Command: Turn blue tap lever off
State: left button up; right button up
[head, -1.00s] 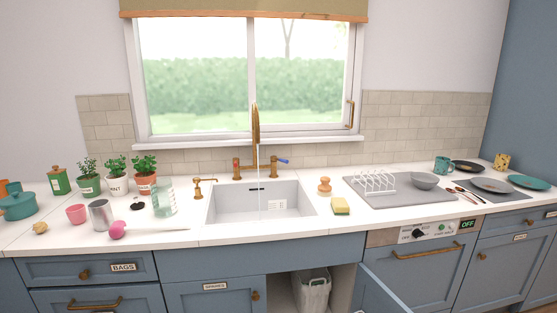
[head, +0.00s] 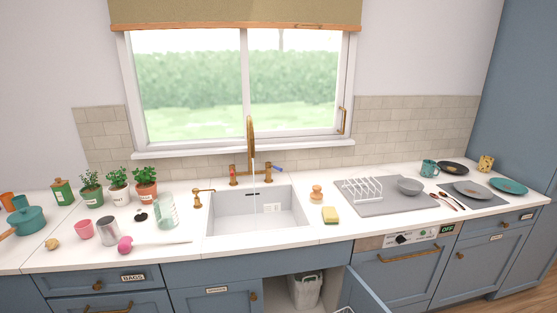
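The blue tap lever (head: 278,169) sticks out to the right from the right side of the brass tap (head: 250,140) behind the sink. A red lever (head: 233,172) is on the tap's left side. A thin stream of water runs from the spout down into the white sink (head: 230,217). Neither of my grippers shows in the head view.
A soap pump (head: 201,197) stands left of the sink; a wooden brush (head: 317,192) and a sponge (head: 330,214) lie right of it. A dish rack (head: 362,189) stands on a grey mat. Below, a cupboard door (head: 366,292) hangs open beside a bin (head: 306,290).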

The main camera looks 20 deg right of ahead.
aim_at(268, 165)
jog(key=k, duration=0.65)
jog(key=z, duration=0.5)
jog(key=i, duration=0.75)
jog(key=z, duration=0.4)
jog(key=i, duration=0.8)
jog(key=u, duration=0.65)
jog(key=i, duration=0.55)
jog(key=u, duration=0.35)
